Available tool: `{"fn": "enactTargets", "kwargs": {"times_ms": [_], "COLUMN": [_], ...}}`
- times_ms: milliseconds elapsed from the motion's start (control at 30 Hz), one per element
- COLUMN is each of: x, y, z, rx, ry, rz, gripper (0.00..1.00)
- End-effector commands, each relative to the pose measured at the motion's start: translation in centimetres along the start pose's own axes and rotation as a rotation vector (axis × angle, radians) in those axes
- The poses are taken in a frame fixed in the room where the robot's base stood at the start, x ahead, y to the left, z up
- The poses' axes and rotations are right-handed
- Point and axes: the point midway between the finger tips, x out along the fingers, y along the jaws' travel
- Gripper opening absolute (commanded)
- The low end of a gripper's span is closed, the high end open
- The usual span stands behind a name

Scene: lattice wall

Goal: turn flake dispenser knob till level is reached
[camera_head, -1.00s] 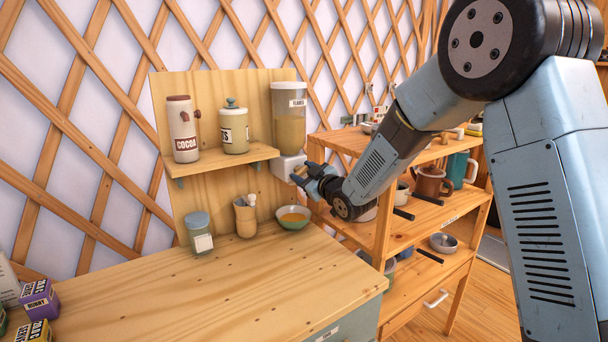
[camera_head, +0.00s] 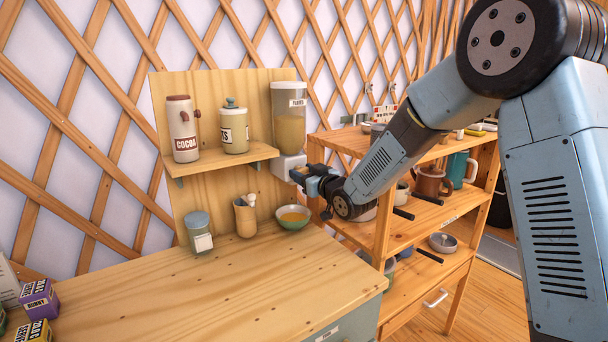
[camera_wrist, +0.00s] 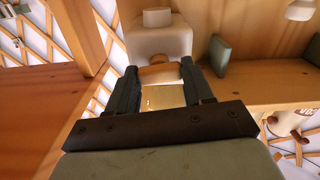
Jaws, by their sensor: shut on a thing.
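The flake dispenser (camera_head: 289,118) is mounted on the wooden back panel. Its clear container holds yellowish flakes and bears a label. Its white base (camera_head: 287,165) is below and also shows in the wrist view (camera_wrist: 157,41). My gripper (camera_head: 301,176) is at the front of this base. In the wrist view my gripper (camera_wrist: 160,88) is shut on the tan knob (camera_wrist: 159,73), with a finger on each side. A green bowl (camera_head: 294,222) stands below the dispenser with orange-yellow flakes in it. Any level mark in the bowl is too small to tell.
A shelf (camera_head: 222,159) left of the dispenser holds a cocoa shaker (camera_head: 183,130) and a lidded jar (camera_head: 234,132). A shelf rack (camera_head: 430,225) stands right. The front counter is mostly clear.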

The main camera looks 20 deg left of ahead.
Motion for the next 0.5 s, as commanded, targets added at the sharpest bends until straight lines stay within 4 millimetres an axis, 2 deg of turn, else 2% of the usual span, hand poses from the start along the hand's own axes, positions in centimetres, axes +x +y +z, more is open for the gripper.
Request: {"fn": "enactTargets", "kwargs": {"times_ms": [200, 500], "x": [-0.01, -0.01], "y": [0.15, 0.17], "z": [0.02, 0.02], "rx": [0.087, 0.122], "ry": [-0.001, -0.001], "rz": [0.002, 0.002], "gripper": [0.21, 0.21]}}
